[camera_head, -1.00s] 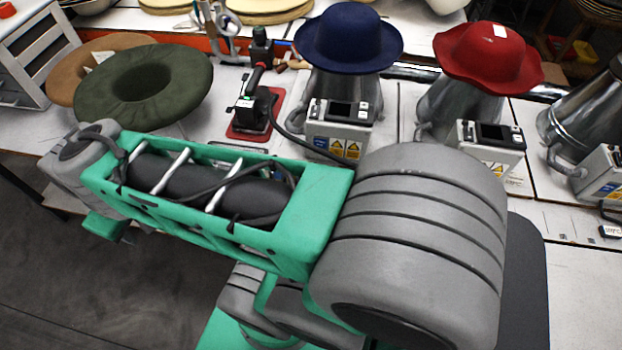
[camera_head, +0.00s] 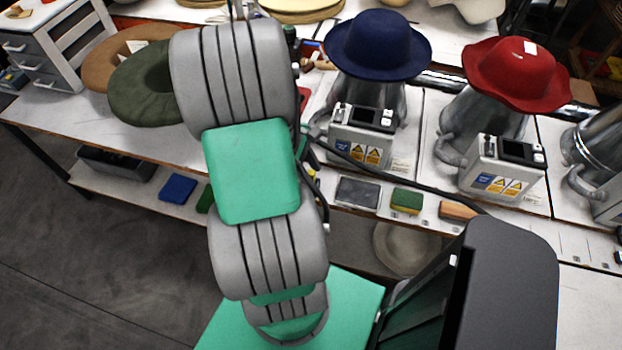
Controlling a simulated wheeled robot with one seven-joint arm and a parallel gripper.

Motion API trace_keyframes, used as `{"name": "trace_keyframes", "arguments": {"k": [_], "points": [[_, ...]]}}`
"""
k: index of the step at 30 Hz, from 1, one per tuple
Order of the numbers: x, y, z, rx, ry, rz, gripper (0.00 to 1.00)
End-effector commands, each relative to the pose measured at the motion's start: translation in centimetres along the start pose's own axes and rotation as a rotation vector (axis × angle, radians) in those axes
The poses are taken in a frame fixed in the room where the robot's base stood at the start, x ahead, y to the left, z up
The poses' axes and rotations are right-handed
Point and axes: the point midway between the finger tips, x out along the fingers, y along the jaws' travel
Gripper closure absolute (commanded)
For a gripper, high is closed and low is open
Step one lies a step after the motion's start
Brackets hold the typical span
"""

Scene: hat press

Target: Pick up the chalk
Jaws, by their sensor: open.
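I cannot make out the chalk for certain in the head view. A few small reddish and pale pieces (camera_head: 320,60) lie left of the blue hat, too small to identify. My raised grey and green arm stands left of the middle and covers part of the table. My gripper does not show, and I see nothing held.
A blue hat (camera_head: 379,45) and a red hat (camera_head: 516,75) sit on metal steamers. Along the table's front lie a grey pad (camera_head: 357,193), a green-yellow sponge (camera_head: 406,201) and a wooden block (camera_head: 458,210). A green felt ring (camera_head: 135,100) lies at left. Floor at lower left is clear.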

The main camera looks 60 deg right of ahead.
Motion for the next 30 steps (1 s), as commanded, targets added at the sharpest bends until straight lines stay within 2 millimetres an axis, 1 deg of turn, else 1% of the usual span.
{"name": "trace_keyframes", "arguments": {"k": [2, 7, 23, 30], "points": [[0.37, -0.02, 0.0, 0.0, 0.0, -0.001, 0.56], [0.35, -0.01, -0.03, 0.0, 0.001, 0.001, 0.57], [0.3, 0.0, -0.04, 0.0, 0.001, 0.001, 1.0], [0.3, 0.0, -0.04, 0.0, 0.001, 0.001, 1.0]]}}
